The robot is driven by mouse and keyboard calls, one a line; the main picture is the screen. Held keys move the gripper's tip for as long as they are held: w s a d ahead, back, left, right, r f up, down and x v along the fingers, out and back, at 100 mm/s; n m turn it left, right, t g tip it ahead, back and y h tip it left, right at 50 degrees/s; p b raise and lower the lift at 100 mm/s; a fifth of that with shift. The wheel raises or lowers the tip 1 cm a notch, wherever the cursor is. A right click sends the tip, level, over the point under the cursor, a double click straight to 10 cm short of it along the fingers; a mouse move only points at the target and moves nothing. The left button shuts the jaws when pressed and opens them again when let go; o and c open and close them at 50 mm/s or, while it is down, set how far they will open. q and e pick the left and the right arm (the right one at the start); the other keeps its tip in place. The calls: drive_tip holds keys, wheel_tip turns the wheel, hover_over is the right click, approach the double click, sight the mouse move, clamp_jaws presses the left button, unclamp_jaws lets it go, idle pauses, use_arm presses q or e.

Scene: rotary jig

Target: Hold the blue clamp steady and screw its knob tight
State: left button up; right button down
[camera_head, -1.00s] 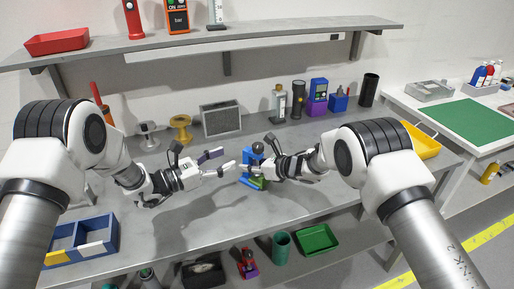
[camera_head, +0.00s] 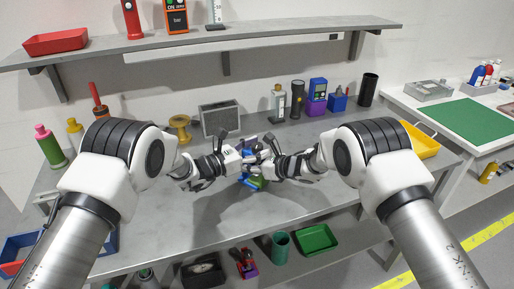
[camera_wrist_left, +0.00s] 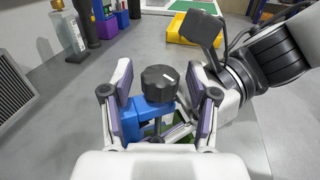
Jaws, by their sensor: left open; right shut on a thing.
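The blue clamp (camera_head: 246,182) is at the middle of the bench, largely hidden by my grippers in the head view. In the left wrist view its blue body (camera_wrist_left: 130,122) stands below a black ribbed knob (camera_wrist_left: 160,82). My left gripper (camera_wrist_left: 160,100) is open, with one finger on each side of the knob; small gaps show between fingers and knob. In the head view my left gripper (camera_head: 248,155) is just above the clamp. My right gripper (camera_head: 262,166) comes in from the right and is shut on the clamp; its fingertips are mostly hidden.
A green part (camera_head: 259,184) shows beside the clamp's base. A grey mesh box (camera_head: 221,119), a yellow spool (camera_head: 180,126), bottles and a purple box (camera_head: 317,96) stand along the bench's back. A yellow tray (camera_head: 422,141) is at the right. The bench front is clear.

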use_arm(q)
clamp_jaws()
drive_tip(key=shift+m+g+h, duration=0.4)
drive_tip(key=shift+g, duration=0.1)
drive_tip(key=shift+w+d+m+g+h, duration=0.1)
drive_tip(key=shift+m+g+h, duration=0.45)
drive_tip(key=shift+m+g, duration=0.9)
drive_tip(key=shift+m+g+h, duration=0.55)
drive_tip(key=shift+m+g, duration=0.3)
drive_tip(key=shift+g, duration=1.5)
drive_tip(key=shift+m+g, duration=0.3)
unclamp_jaws()
